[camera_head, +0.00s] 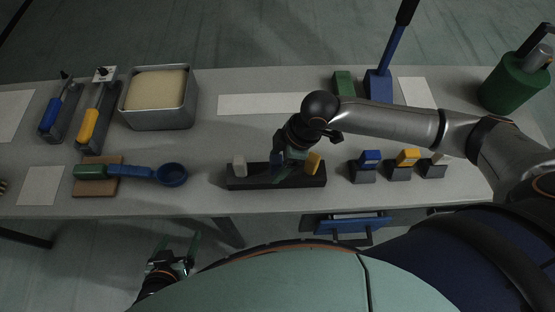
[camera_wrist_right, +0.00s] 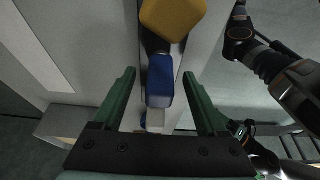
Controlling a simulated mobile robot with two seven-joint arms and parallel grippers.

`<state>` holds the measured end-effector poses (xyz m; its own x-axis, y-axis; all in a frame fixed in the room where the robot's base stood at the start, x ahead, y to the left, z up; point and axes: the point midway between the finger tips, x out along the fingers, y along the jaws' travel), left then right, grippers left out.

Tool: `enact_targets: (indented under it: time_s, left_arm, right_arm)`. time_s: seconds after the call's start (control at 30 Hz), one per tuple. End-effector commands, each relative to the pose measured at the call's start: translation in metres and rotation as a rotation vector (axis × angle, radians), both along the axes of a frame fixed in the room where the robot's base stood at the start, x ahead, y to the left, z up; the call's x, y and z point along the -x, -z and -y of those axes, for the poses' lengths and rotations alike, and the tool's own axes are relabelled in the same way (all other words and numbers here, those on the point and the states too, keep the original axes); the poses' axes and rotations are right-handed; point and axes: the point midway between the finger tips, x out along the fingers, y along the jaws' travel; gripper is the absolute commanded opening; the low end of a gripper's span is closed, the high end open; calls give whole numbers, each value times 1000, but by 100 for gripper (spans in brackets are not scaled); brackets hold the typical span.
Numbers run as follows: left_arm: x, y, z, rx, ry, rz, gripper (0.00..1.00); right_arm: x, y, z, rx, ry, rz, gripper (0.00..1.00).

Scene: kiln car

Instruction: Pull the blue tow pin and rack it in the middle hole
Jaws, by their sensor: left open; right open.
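The blue tow pin (camera_wrist_right: 160,80) stands between a yellow pin (camera_wrist_right: 172,17) and a white pin (camera_wrist_right: 155,119) in the right wrist view. In the head view, the yellow pin (camera_head: 313,163) and the white pin (camera_head: 239,166) stand on a long dark block (camera_head: 305,181) near the table's front edge, and my right gripper (camera_head: 284,162) mostly covers the blue pin. My right gripper is open, with one finger on each side of the blue pin and gaps showing. My left gripper (camera_head: 177,248) is open and empty, in front of the table. No empty hole is visible.
Small blue (camera_head: 370,157), yellow (camera_head: 408,156) and white blocks on grey bases stand to the right. A blue ladle (camera_head: 171,176) lies left of the dark block. A grey bin (camera_head: 158,117), a green can (camera_head: 515,85) and a blue lever (camera_head: 378,86) stand further back.

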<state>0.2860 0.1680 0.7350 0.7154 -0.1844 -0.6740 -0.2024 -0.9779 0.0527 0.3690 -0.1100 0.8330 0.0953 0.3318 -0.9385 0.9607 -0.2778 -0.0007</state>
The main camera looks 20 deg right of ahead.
Motion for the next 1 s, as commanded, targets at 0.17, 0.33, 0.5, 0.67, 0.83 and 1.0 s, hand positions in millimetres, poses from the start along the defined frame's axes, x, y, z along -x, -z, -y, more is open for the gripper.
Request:
enact_targets:
  time_s: [0.17,0.33,0.5,0.67,0.83,1.0]
  left_arm:
    - [0,0,0,0,0,0,88]
    - [0,0,0,0,0,0,88]
    - [0,0,0,0,0,0,88]
    - [0,-2,0,0,0,0,88]
    - [0,-8,0,0,0,0,88]
    - [0,-13,0,0,0,0,88]
  right_arm:
    - [0,0,0,1,0,0,88]
    - [0,0,0,1,0,0,88]
    - [0,0,0,0,0,0,88]
    - [0,-2,1,0,0,0,88]
    - [1,-6,2,1,1,-1,88]
    - [1,-10,3,1,1,-1,88]
